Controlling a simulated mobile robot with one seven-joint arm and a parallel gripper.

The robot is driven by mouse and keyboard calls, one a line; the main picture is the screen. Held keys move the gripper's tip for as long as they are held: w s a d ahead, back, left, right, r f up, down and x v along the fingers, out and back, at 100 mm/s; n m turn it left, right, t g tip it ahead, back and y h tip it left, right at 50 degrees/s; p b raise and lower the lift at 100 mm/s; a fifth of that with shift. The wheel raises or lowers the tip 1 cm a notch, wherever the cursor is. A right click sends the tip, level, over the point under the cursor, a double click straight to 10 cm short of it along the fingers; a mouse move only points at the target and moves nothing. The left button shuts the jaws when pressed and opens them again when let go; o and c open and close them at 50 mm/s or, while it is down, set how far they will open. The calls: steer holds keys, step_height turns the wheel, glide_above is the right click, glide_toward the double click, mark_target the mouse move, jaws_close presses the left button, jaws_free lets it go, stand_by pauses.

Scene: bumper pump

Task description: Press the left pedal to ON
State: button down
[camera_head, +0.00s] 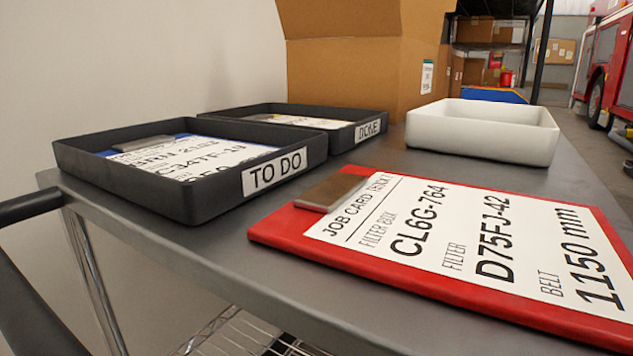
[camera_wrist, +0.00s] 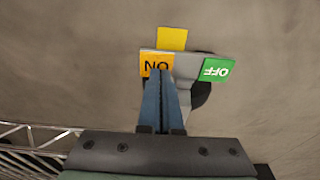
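The pedal unit shows only in the wrist view, on a grey-brown floor. Its ON pedal (camera_wrist: 157,63) is a yellow-orange pad with lettering upside down in the picture, and sits on the left. Its OFF pedal (camera_wrist: 216,70) is a green pad on the right, also upside down. A plain yellow plate (camera_wrist: 172,38) stands out above them. My gripper (camera_wrist: 160,74) is shut and empty, its blue fingers together. The fingertips overlap the lower edge of the ON pad in the picture. I cannot tell whether they touch it. My gripper is outside the head view.
A grey table (camera_head: 230,250) carries a TO DO tray (camera_head: 215,195), a DONE tray (camera_head: 340,137), a white bin (camera_head: 480,145) and a red job-card clipboard (camera_head: 400,270). Wire shelving (camera_wrist: 40,140) lies at lower left in the wrist view. Floor around the pedals looks clear.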

steer(key=shift+f, duration=0.1)
step_height(320, 180, up, 7)
steer(key=p, duration=0.7)
steer(key=shift+p, duration=0.35)
